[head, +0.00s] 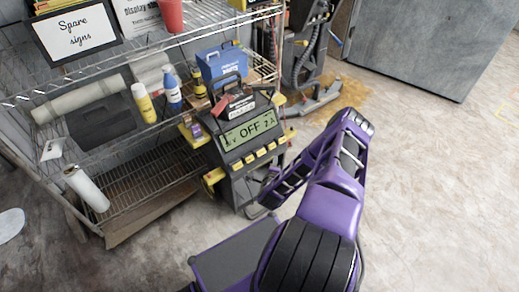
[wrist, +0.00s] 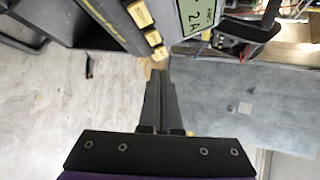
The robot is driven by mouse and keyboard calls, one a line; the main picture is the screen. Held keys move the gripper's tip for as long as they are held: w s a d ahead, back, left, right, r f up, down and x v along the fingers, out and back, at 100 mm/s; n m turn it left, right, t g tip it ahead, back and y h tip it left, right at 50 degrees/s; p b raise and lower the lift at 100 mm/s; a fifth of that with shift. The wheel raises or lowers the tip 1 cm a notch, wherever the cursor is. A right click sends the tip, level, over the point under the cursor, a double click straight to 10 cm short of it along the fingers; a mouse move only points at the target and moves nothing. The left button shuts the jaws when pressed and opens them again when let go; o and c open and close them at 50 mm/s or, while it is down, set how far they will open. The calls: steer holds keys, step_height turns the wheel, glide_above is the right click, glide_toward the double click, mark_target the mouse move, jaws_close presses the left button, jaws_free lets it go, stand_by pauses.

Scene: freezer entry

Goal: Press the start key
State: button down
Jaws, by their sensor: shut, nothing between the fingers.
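In the wrist view, some yellow keys (wrist: 153,38) and part of the display (wrist: 198,14) show at the top. My gripper (wrist: 158,72) is shut and empty, its tips just below the end key in the picture. I cannot tell whether they touch it. In the head view its tips are not clear.
A wire rack (head: 150,185) with bottles, rolls and a framed sign (head: 72,35) stands at left. A blue box (head: 222,65) is behind the machine. A floor-cleaning machine (head: 305,75) stands farther back beside a brownish floor stain. The floor at right is clear.

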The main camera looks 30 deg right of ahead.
mark_target(261, 152)
steer(key=shift+w+d+r+m+h, duration=0.1)
steer(key=shift+d+r+m+h, duration=0.15)
steer(key=shift+m, duration=0.4)
steer(key=shift+d+r+m+h, duration=0.1)
steer(key=shift+m+h, duration=0.25)
steer(key=shift+m, duration=0.3)
steer(key=shift+f, duration=0.1)
steer(key=w+f+b, duration=0.4)
steer(key=w, duration=0.3)
steer(key=shift+w+a+f, duration=0.25)
steer(key=shift+a+f, duration=0.05)
steer(key=shift+a, duration=0.05)
steer(key=shift+w, duration=0.1)
stand_by(1.1)
steer(key=shift+w+f, duration=0.2)
steer(key=shift+w, duration=0.05)
